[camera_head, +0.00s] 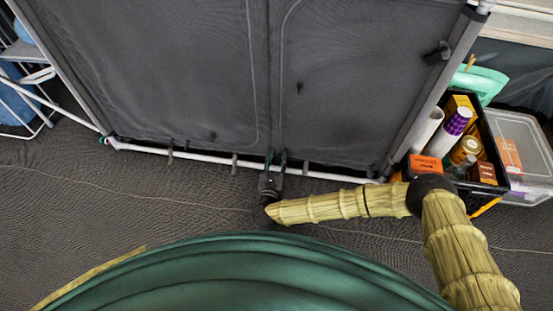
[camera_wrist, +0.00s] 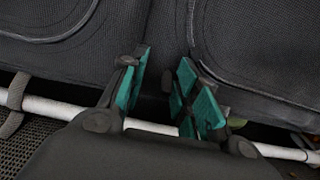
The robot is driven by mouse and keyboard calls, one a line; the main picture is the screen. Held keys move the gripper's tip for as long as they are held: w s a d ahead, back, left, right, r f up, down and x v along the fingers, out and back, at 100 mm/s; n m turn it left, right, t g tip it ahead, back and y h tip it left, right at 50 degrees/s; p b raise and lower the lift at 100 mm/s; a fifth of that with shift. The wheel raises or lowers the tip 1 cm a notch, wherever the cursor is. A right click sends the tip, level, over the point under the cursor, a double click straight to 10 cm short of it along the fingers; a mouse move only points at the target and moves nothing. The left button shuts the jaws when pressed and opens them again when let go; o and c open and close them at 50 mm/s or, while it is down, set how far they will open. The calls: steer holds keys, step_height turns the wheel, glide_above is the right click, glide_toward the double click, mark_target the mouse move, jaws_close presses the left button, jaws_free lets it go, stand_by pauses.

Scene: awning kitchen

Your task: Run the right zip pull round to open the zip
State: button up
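The dark grey fabric cabinet front has a left panel (camera_head: 180,70) and a right panel (camera_head: 350,80), each with a curved zip line near the middle seam. A small dark tab (camera_head: 298,88) hangs on the right panel; I cannot tell if it is the right zip pull. My gripper (camera_head: 276,157) is low at the middle seam, by the white bottom rail (camera_head: 210,157). In the wrist view my gripper (camera_wrist: 164,78) has its green-padded fingers apart. A small dark tab (camera_wrist: 167,80) shows between them, apparently not gripped; I cannot tell if it is a zip pull.
A black crate (camera_head: 487,125) of bottles and boxes stands at the right, beside a clear lidded box (camera_head: 525,150). A white metal rack (camera_head: 35,75) is at the left. Grey floor (camera_head: 130,205) lies open in front of the cabinet.

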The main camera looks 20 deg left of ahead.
steer(key=shift+d, duration=0.15)
steer(key=shift+s, duration=0.2)
steer(key=v, duration=1.1)
steer(key=shift+s, duration=0.25)
